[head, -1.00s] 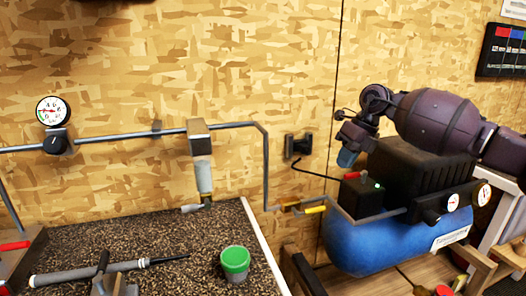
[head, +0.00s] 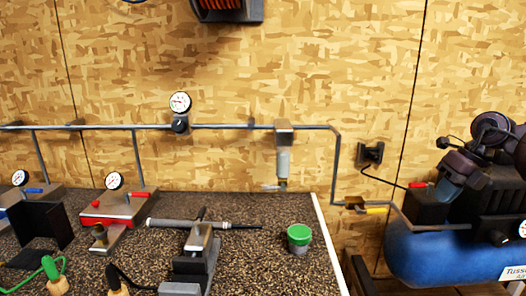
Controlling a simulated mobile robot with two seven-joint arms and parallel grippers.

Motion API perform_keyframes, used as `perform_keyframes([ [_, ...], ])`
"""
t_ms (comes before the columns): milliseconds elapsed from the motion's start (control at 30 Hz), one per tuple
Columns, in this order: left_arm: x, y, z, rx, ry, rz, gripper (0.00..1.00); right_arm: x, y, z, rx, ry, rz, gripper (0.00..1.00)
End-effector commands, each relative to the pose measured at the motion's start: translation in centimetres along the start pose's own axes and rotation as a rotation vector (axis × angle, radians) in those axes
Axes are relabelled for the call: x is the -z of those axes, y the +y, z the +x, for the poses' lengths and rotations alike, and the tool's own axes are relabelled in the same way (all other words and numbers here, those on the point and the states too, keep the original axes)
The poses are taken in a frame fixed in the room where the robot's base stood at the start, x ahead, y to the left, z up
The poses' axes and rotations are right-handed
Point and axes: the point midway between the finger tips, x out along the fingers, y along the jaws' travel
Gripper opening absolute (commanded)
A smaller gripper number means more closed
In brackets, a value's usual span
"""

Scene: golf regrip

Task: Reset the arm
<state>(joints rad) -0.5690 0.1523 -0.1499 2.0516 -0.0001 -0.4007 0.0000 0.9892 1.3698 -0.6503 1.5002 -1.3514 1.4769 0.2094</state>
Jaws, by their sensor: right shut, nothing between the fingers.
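My right gripper (head: 452,178) is at the right edge of the head view, in front of the black top of the blue air compressor (head: 420,250). It is shut and holds nothing. My left gripper is not in view. A golf grip on a thin dark shaft (head: 190,224) lies across a clamp stand (head: 197,250) on the speckled bench (head: 265,265). My right gripper is well to the right of the bench, apart from the grip.
A green-lidded cup (head: 299,238) stands near the bench's right edge. A red gauge fixture (head: 112,208) and several handled tools, one a green-topped tool (head: 52,275), are at left. A metal air pipe (head: 230,127) runs along the wall, with a hose reel (head: 228,8) above.

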Motion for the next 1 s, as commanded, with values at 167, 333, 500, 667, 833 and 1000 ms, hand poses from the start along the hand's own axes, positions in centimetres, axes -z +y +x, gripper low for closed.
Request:
perform_keyframes([
  [167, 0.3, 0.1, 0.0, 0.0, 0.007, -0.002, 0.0, -0.6, 2.2, 2.6, -0.051, 0.024, -0.033, 0.0],
  [333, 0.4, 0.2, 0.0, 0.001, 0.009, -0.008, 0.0, -1.3, 5.6, 6.1, -0.123, 0.056, -0.078, 0.0],
  [500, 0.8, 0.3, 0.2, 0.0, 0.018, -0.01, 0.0, -1.8, 9.4, 9.5, -0.198, 0.09, -0.127, 0.0],
  [667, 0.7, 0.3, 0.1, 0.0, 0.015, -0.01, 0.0, -1.9, 13.1, 12.3, -0.266, 0.121, -0.17, 0.0],
  [833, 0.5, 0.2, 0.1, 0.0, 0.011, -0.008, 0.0, -1.8, 16.9, 14.8, -0.333, 0.151, -0.212, 0.0],
  [1000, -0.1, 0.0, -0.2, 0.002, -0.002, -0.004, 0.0, -0.2, 16.9, 16.7, -0.45, 0.117, -0.158, 0.0],
])
